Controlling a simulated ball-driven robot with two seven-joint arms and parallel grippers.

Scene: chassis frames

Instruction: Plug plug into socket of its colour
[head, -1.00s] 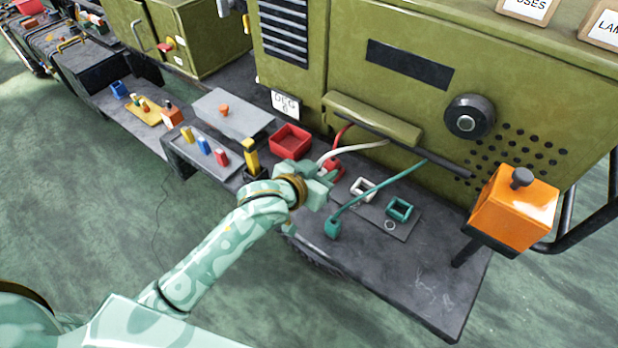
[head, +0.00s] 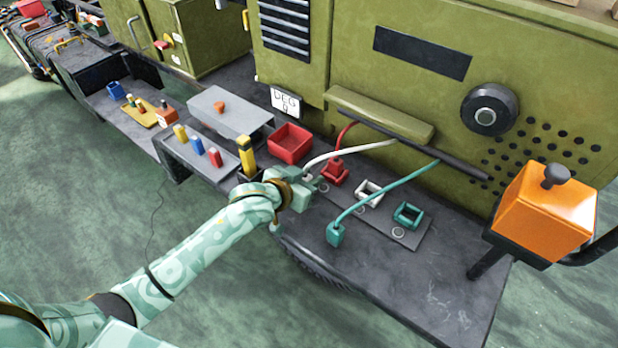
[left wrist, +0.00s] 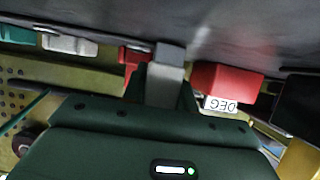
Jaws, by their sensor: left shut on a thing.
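My left gripper (head: 304,190) is shut on the white plug, which is mostly hidden in the jaws; the white cable (head: 348,152) runs into them. In the left wrist view a pale grey block (left wrist: 166,60) shows at the jaws. The white socket (head: 369,193) is empty, to the right of the gripper. The teal socket (head: 408,215) is empty too. The teal plug (head: 335,234) is on its cable in front of the socket plate, apart from its socket. The red plug (head: 336,167) appears to sit in the red socket (head: 334,177). My right gripper is not in view.
A red tray (head: 290,143) and a yellow-and-black post (head: 246,155) stand left of the gripper. Red, blue and yellow pegs stand on a grey block (head: 190,157). An orange box (head: 545,215) is at right. The deck's front right (head: 430,280) is clear.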

